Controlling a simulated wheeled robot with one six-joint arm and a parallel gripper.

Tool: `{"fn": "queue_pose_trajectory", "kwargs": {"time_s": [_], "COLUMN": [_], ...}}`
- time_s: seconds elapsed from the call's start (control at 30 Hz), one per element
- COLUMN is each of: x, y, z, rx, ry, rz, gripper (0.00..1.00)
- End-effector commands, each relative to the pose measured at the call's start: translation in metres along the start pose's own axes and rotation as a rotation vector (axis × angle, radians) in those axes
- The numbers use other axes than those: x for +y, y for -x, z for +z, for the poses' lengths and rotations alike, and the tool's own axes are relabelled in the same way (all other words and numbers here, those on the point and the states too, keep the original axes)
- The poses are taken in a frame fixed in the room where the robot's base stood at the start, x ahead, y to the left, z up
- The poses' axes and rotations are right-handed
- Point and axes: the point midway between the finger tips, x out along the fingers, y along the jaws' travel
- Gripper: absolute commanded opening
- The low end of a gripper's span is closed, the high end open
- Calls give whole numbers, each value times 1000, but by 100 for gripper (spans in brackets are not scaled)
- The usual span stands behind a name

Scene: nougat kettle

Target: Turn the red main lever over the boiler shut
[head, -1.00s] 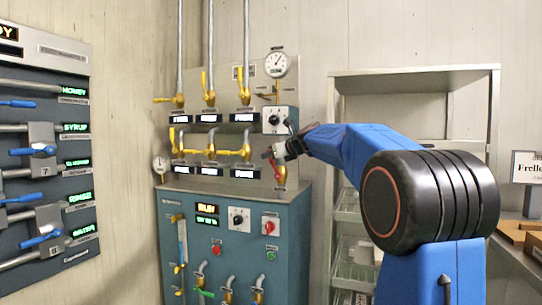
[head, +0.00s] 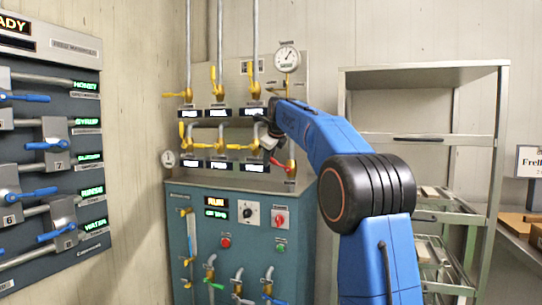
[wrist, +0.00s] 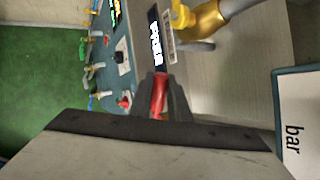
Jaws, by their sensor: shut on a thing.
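The red main lever (head: 280,163) is at the right end of the yellow-handled pipework above the teal boiler cabinet (head: 190,262). In the head view it slants up and left from its pivot at the right. My gripper (head: 267,150) is at the lever's left end, partly hidden by my blue arm. In the wrist view the red lever (wrist: 160,86) lies between the two dark fingers of my gripper (wrist: 161,104), which are shut on it. The fingers and wrist body hide the lever's near part.
Several yellow valve handles (head: 217,92) and lit labels are on the panel to the left. A pressure gauge (head: 287,58) is above. A metal shelf rack (head: 424,73) stands right. A blue-levered wall board (head: 52,150) is far left. A "bar" sign (wrist: 299,125) shows in the wrist view.

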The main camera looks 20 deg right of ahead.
Motion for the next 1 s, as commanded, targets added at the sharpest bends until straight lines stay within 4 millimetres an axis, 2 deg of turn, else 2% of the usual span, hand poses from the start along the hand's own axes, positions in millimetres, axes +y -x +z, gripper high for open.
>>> {"fn": "queue_pose_trajectory", "kwargs": {"time_s": [0.27, 0.5, 1.0], "x": [14, 22, 27], "y": [-21, -32, -40], "z": [0, -6, -12], "rx": [205, 339, 446], "ry": [141, 231, 302], "rz": [2, 1, 2], "gripper": [0, 0, 0]}}
